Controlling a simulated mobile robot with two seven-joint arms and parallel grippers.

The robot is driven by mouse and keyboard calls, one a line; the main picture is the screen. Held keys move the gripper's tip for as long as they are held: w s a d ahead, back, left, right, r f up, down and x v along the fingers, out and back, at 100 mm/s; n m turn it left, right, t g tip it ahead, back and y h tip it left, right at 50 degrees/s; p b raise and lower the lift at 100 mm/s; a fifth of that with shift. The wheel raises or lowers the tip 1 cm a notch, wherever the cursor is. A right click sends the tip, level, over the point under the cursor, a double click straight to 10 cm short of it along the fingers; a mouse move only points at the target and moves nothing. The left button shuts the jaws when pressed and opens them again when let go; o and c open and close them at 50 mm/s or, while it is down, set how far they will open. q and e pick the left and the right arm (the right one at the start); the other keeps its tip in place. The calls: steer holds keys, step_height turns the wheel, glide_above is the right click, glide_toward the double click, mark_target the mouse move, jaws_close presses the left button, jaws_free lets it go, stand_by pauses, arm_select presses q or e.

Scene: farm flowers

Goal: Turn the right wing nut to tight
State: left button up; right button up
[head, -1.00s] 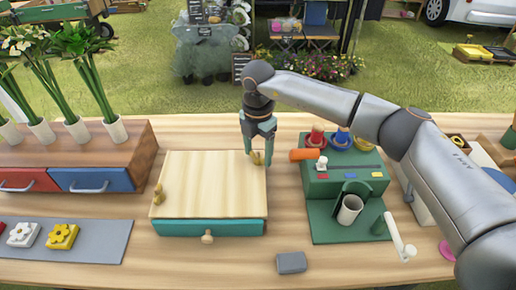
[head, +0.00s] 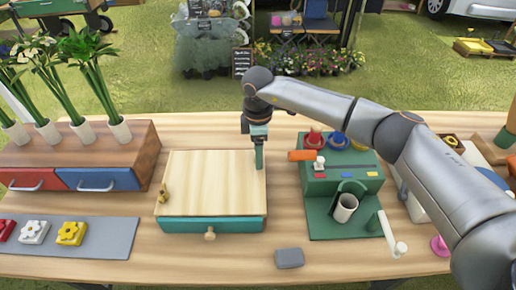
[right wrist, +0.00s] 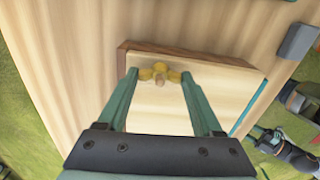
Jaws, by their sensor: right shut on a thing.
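The right wing nut (right wrist: 159,70) is small and yellow and sits near the edge of a pale wooden board. The board (head: 210,185) tops a box with a teal drawer (head: 185,225). My right gripper (head: 259,165) reaches down at the board's right edge, and its fingers hide the wing nut in the head view. In the right wrist view my right gripper (right wrist: 159,74) has its two teal fingers on either side of the nut, shut on it. The left wing nut (head: 163,193) stands at the board's left edge. My left gripper (right wrist: 262,134) shows small in the right wrist view.
A green station (head: 340,182) with colored knobs and a cup holder stands right of the box. A grey block (head: 289,258) lies in front. A cabinet (head: 120,150) with flowers and a grey mat (head: 105,238) are at left. The table front is partly clear.

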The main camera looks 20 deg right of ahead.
steer(key=shift+m, duration=0.4)
steer(key=o, duration=1.4)
steer(key=shift+c, duration=0.2)
steer(key=shift+r, duration=0.1)
step_height(320, 180, up, 12)
steer(key=b, duration=0.1)
steer(key=shift+r, duration=0.15)
